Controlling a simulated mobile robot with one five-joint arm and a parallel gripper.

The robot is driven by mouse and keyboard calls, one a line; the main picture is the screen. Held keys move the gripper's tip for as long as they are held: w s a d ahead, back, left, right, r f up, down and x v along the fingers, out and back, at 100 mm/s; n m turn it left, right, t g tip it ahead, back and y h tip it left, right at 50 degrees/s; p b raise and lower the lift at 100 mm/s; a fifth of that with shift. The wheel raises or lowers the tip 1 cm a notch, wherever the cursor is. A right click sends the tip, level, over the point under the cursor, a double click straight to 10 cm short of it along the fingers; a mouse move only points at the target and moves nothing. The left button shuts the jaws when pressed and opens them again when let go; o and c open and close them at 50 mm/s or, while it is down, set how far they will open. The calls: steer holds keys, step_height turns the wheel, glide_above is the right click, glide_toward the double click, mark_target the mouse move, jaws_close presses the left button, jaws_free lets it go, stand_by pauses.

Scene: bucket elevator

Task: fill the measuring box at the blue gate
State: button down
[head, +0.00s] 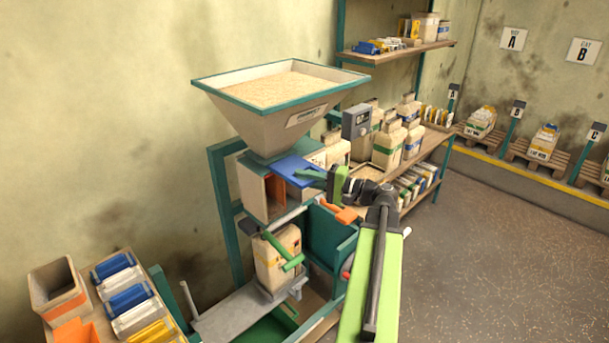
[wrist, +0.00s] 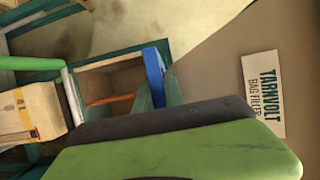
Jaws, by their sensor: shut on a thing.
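The blue gate (head: 297,171) is a flat plate sticking out under the big hopper (head: 268,122), which holds pale grain (head: 280,88). My gripper (head: 318,176) is at the gate's right end, shut on it. The wrist view shows the blue gate (wrist: 154,74) edge-on at my fingers (wrist: 158,95). The measuring box (head: 250,186) sits below the hopper and gate, with an orange part (head: 275,192) on its open side. In the wrist view, its beige interior (wrist: 112,80) shows no grain in the visible part; the rest is hidden.
A paper bag (head: 275,265) stands below the box, with a green bar (head: 284,252) across it. An orange handle (head: 341,214) is just below my gripper. Shelves with bags (head: 388,150) stand behind. A tray of packets (head: 125,290) is front left. Open floor (head: 500,240) lies right.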

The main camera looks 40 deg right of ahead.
steer(key=c, duration=1.5)
jaws_free()
steer(key=shift+d, duration=0.15)
steer(key=shift+o, duration=0.3)
steer(key=shift+w, duration=0.15)
steer(key=v, duration=1.7)
steer(key=shift+s, duration=0.25)
